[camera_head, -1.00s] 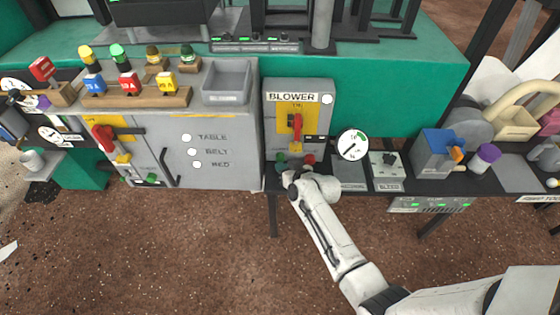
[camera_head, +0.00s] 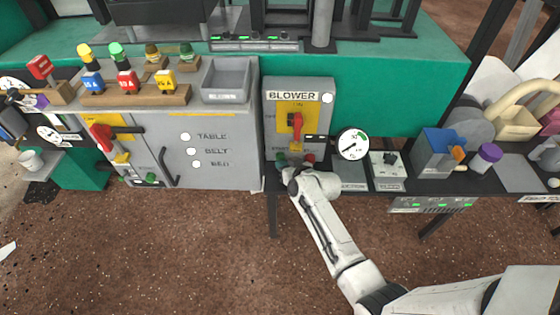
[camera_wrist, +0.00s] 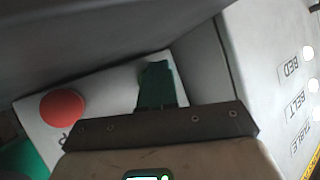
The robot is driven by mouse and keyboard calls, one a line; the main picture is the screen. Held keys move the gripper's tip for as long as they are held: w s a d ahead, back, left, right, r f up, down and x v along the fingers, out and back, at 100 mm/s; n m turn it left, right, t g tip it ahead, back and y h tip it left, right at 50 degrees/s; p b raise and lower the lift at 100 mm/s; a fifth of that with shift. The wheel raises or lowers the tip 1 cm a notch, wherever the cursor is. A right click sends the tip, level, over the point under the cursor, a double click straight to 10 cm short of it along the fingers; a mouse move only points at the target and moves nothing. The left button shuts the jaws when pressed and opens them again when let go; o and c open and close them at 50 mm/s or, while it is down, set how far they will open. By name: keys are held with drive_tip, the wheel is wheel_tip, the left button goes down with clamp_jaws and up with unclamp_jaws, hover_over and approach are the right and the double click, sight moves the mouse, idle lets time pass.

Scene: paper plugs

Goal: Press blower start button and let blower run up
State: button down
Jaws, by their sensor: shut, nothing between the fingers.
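The blower panel (camera_head: 325,120) is a grey box labelled BLOWER, with a red handle (camera_head: 296,122) upright on a yellow plate and a pale round lamp (camera_head: 327,98). Below are a green button (camera_head: 281,159) and a red button (camera_head: 309,159). My gripper (camera_head: 288,173) is low in front of the green one, its tips largely hidden by my wrist. In the wrist view, my shut, empty gripper (camera_wrist: 160,117) lines up with the green button (camera_wrist: 157,84); the red button (camera_wrist: 62,108) is to its left. Whether it touches or presses the green button I cannot tell.
A round gauge (camera_head: 352,144) stands right of the panel; its reading is too small to tell. A grey cabinet (camera_head: 220,165) with white lamps is close on the left. A blue box (camera_head: 436,152) and a purple-lidded jar (camera_head: 486,157) stand on the right shelf.

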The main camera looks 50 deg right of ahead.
drive_tip(key=shift+a+r, duration=0.1)
idle(0.3)
drive_tip(key=shift+s+a+p, duration=0.55)
drive_tip(key=shift+p, duration=0.2)
drive_tip(key=shift+a, duration=0.1)
drive_tip(key=s+a+p, duration=0.2)
drive_tip(key=p, duration=0.1)
drive_tip(key=shift+s+a+r+p, duration=0.1)
drive_tip(key=shift+s+a+p, duration=0.05)
drive_tip(key=shift+a+p, duration=0.2)
drive_tip(key=shift+s+a+p, duration=0.3)
drive_tip(key=shift+s+a, duration=0.1)
drive_tip(key=shift+a, duration=0.15)
drive_tip(key=shift+f, duration=0.2)
